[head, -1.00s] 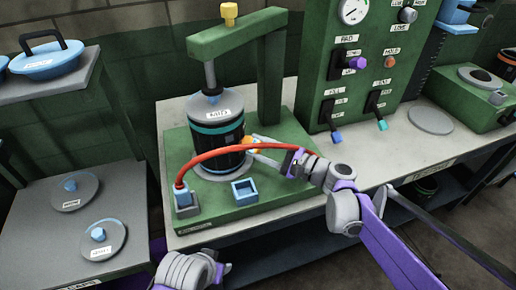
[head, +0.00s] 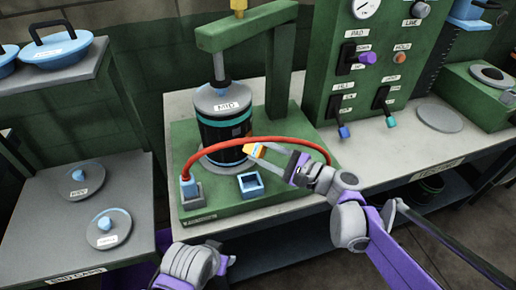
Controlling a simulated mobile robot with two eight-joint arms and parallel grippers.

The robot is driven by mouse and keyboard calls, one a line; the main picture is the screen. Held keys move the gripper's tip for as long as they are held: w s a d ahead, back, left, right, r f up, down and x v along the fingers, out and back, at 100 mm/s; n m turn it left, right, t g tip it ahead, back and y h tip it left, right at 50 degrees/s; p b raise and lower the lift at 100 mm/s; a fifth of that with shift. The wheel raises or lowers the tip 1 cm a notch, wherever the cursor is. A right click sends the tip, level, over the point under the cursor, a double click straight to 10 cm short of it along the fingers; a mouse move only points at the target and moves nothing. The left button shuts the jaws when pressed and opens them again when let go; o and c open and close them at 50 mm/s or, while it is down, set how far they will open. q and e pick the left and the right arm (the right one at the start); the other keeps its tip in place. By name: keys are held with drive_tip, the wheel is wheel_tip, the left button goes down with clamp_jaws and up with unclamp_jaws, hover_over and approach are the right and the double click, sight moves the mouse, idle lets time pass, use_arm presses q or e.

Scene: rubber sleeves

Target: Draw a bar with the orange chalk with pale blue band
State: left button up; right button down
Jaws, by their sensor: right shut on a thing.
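My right gripper (head: 262,154) is shut on a small orange piece, the orange chalk (head: 257,151). The chalk is at the lower right side of the dark cylinder labelled MID (head: 224,131). I cannot tell whether it touches the cylinder. A pale blue band on the chalk is too small to make out. The cylinder has teal bands and a grey lid, and stands upright under the green press arm (head: 245,27). My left gripper (head: 229,262) is low at the bottom of the view, mostly hidden behind its own wrist; its jaws are unclear.
An empty blue square socket (head: 250,186) sits on the green base (head: 215,205). A green switch panel (head: 335,60) stands behind right. Lidded grey discs (head: 108,230) lie left.

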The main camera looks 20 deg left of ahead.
sight(263, 152)
drive_tip(key=shift+v, duration=2.4)
drive_tip(key=shift+v, duration=1.5)
drive_tip(key=shift+w, duration=0.1)
